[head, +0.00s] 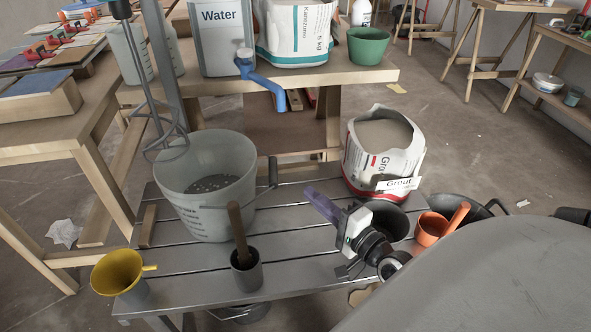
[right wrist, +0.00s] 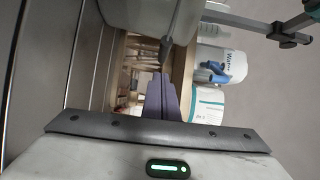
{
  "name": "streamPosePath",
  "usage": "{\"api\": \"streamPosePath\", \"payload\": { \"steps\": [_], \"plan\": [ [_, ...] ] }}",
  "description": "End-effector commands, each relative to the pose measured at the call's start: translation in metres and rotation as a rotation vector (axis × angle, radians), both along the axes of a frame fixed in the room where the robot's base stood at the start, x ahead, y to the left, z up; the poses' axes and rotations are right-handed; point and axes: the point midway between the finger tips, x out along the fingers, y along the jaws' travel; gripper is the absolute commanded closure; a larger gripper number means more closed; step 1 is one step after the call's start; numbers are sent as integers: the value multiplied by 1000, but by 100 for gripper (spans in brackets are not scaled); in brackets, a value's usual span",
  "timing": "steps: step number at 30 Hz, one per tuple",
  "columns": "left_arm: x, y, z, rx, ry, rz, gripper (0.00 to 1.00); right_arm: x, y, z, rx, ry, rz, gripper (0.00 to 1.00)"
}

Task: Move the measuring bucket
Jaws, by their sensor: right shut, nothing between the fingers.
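The measuring bucket (head: 178,195) is a translucent grey pail with scale marks and a handle at its right side. It stands upright on the slatted grey bench, with some dark grainy material inside. My right gripper (head: 312,195), with purple fingers, is to the right of the bucket, apart from it, shut and empty. The purple fingers (right wrist: 162,98) also show closed together in the right wrist view. A pale rounded surface (right wrist: 135,15) at the top of that view is probably the bucket. My left gripper is not in view.
A metal mixer whisk (head: 168,140) hangs at the bucket's back left. A water container (head: 222,45) stands behind.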

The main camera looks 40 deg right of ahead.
Motion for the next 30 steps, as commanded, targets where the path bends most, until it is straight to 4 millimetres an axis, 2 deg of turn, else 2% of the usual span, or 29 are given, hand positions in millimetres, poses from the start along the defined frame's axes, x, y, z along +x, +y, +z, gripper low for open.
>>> {"api": "streamPosePath", "payload": {
  "steps": [12,16,21,30],
  "plan": [
    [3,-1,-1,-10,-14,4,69,67,-5,2,10,-9,-6,100],
    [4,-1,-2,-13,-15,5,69,84,-6,1,8,-6,-5,100],
    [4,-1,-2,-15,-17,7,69,95,-6,1,8,-4,-4,100],
    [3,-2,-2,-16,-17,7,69,97,-6,1,7,-3,-3,100]
  ]
}}
